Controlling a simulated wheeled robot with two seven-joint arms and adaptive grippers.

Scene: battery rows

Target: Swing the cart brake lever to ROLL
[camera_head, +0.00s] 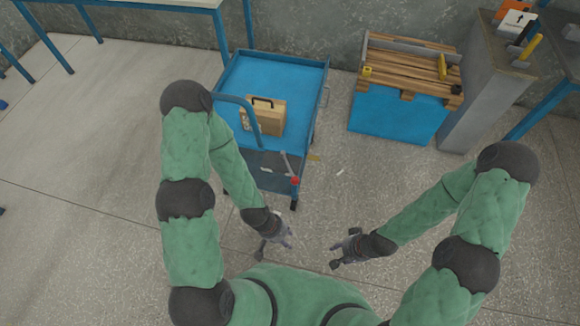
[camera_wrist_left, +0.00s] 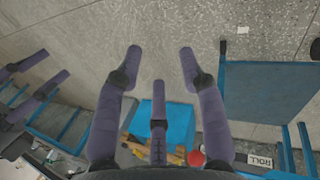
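The blue cart (camera_head: 283,73) stands ahead of me, left of centre. Its brake lever (camera_head: 288,167) is a thin grey bar with a red knob (camera_head: 295,181) at the near right corner. The knob also shows in the left wrist view (camera_wrist_left: 196,158), beside my right-hand finger there. A white plate reading ROLL (camera_wrist_left: 260,161) is right of the knob in that view. My left gripper (camera_head: 284,243) is below and nearer than the knob, apart from it; its fingers (camera_wrist_left: 160,52) are spread and empty. My right gripper (camera_head: 343,249) hangs over bare floor, fingers apparently apart.
A tan case (camera_head: 265,117) lies on the cart top, behind the curved blue handle (camera_head: 238,99). A blue crate (camera_head: 395,117) topped with wooden slats stands to the right, beside a grey bench (camera_head: 485,97). Blue-legged tables stand at the back. Open floor lies between cart and crate.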

